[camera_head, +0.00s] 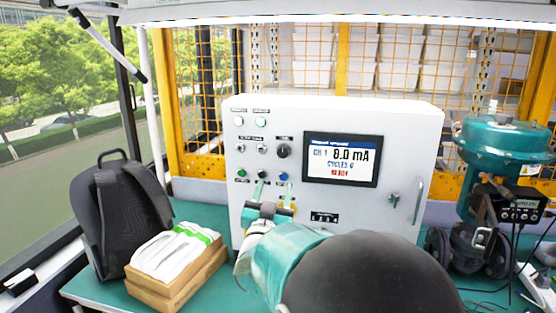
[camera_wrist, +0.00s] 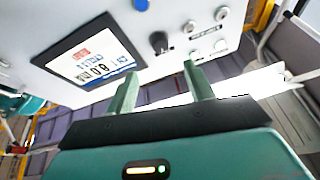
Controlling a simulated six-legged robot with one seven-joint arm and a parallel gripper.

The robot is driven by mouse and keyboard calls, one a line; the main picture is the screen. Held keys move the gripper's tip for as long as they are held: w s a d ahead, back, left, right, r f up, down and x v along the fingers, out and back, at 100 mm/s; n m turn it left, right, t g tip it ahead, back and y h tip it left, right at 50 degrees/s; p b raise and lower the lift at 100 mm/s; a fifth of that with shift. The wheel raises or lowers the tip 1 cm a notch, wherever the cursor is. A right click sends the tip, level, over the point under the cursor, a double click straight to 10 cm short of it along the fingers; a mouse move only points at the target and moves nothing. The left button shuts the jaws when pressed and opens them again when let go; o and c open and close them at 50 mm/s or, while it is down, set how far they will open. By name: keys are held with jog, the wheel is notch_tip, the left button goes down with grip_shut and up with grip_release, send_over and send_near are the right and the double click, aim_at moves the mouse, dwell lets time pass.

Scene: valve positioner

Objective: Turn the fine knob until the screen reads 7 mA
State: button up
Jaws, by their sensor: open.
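The white control box (camera_head: 330,230) stands upright on the teal bench. Its screen (camera_head: 340,159) reads CH 1, 8.0 mA and CYCLES 0, with a small red label below; it shows inverted in the wrist view (camera_wrist: 90,62). A large black knob (camera_head: 283,151) sits left of the screen and also shows in the wrist view (camera_wrist: 160,42). Its label is too small to read, so I cannot confirm it is the fine knob. My gripper (camera_head: 273,188) is open and empty before the panel. Its green fingers (camera_wrist: 162,75) point toward the knob, apart from it.
Other controls include a green button (camera_head: 242,173), a blue button (camera_head: 283,177) and two silver switches. A backpack (camera_head: 125,210) and boxes (camera_head: 175,265) stand left. A teal valve actuator (camera_head: 503,145) stands right, with cables. My arm hides the box's lower front.

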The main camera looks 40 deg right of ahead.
aim_at(283, 155)
jog(key=x, duration=1.2)
jog(key=shift+s, duration=0.1)
jog(key=shift+a, duration=0.1)
jog(key=shift+c, duration=0.2)
jog(key=c, duration=0.9)
